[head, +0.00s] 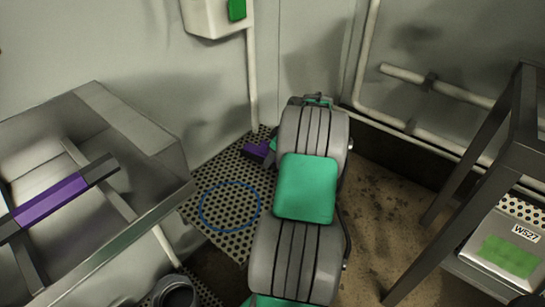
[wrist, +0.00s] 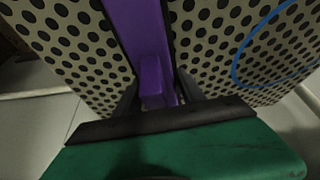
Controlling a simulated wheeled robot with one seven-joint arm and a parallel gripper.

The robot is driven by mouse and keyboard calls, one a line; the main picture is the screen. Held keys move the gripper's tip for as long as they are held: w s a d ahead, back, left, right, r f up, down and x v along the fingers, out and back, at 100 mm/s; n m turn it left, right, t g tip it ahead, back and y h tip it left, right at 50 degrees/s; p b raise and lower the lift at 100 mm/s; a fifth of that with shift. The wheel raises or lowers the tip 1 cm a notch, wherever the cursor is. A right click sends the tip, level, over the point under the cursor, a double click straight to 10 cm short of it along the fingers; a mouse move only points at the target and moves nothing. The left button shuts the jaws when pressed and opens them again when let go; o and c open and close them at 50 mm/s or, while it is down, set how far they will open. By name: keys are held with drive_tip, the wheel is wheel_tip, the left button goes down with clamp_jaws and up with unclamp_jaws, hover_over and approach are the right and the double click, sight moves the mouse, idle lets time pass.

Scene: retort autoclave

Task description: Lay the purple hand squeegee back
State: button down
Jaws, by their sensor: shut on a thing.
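The purple hand squeegee (wrist: 140,35) runs up the middle of the wrist view, between the dark fingers of my gripper (wrist: 158,90). My gripper is shut on it, over the perforated metal plate (wrist: 75,45). In the head view a small purple part of the squeegee (head: 257,150) shows left of my arm, and my arm hides the rest. A blue ring outline (head: 203,207) is marked on the plate (head: 221,180), below and left of the squeegee; it also shows at upper right in the wrist view (wrist: 235,65). I cannot tell whether the squeegee touches the plate.
A metal basin (head: 150,135) stands at left, with a dark bar with a purple sleeve (head: 50,200) across it. A white pipe (head: 252,80) runs down the wall behind the plate. A dark-framed stand (head: 485,190) with a box labelled W527 (head: 505,250) is at right.

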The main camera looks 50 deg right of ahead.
drive_tip(key=shift+f, duration=0.35)
idle(0.4)
drive_tip(key=c, duration=0.6)
unclamp_jaws()
